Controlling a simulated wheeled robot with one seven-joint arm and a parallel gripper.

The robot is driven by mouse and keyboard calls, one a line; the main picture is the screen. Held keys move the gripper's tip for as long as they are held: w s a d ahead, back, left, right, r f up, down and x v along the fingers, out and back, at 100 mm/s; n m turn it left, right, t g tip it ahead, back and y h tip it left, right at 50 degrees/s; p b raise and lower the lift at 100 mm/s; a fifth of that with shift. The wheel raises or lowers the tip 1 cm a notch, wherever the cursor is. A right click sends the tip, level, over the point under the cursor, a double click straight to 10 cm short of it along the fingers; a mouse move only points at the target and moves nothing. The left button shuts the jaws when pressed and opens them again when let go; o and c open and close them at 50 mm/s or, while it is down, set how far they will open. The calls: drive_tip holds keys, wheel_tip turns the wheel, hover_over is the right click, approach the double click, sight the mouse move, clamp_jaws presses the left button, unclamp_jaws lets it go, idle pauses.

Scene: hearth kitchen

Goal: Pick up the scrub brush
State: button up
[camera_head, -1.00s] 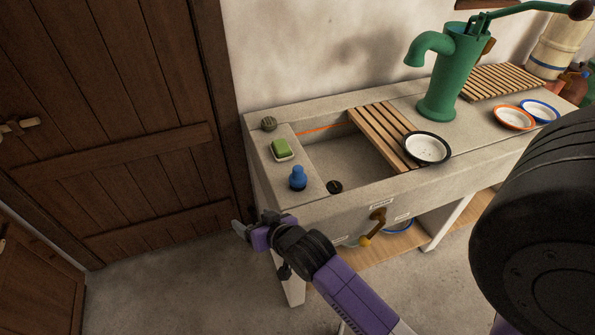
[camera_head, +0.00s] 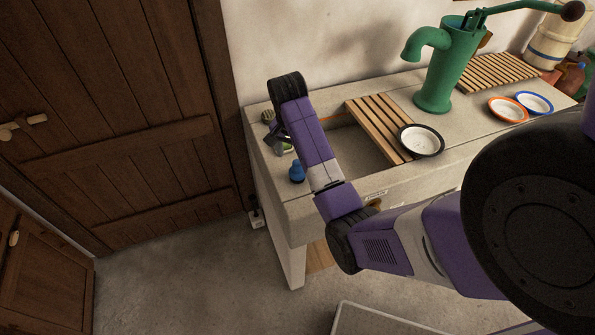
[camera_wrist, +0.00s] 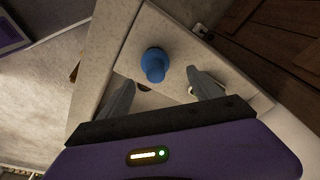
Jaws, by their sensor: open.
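A small blue knobbed object (camera_head: 297,172), perhaps the scrub brush, stands upright on the left ledge of the stone sink, near its front edge. In the wrist view the blue object (camera_wrist: 154,65) appears ahead of and between my fingertips, with no finger touching it. My gripper (camera_head: 273,143) is open and empty over the left ledge, behind the blue object in the head view; it also shows in the wrist view (camera_wrist: 160,80). My gripper and forearm hide most of the green soap (camera_head: 287,148). A round striped green thing (camera_head: 268,116) sits at the back corner.
The sink (camera_head: 300,211) has a wooden slatted rack (camera_head: 376,125) with a dark-rimmed bowl (camera_head: 421,141) on its right. A green pump (camera_head: 438,75) stands behind. A thin orange item (camera_head: 329,117) lies along the basin's back. A wooden door (camera_head: 110,130) is left.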

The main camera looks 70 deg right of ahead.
sight(298, 169)
drive_tip(key=shift+s+a+f, duration=0.15)
drive_tip(key=shift+f, duration=0.15)
drive_tip(key=f, duration=0.2)
drive_tip(key=d+f+p, duration=0.1)
drive_tip(key=f, duration=0.4)
drive_tip(key=shift+s+d+f+p, duration=0.1)
drive_tip(key=shift+s+d+p, duration=0.1)
drive_tip(key=shift+p, duration=0.15)
drive_tip(key=c, duration=1.4)
drive_tip(key=shift+r+b, duration=0.75)
drive_tip(key=shift+r, duration=4.35)
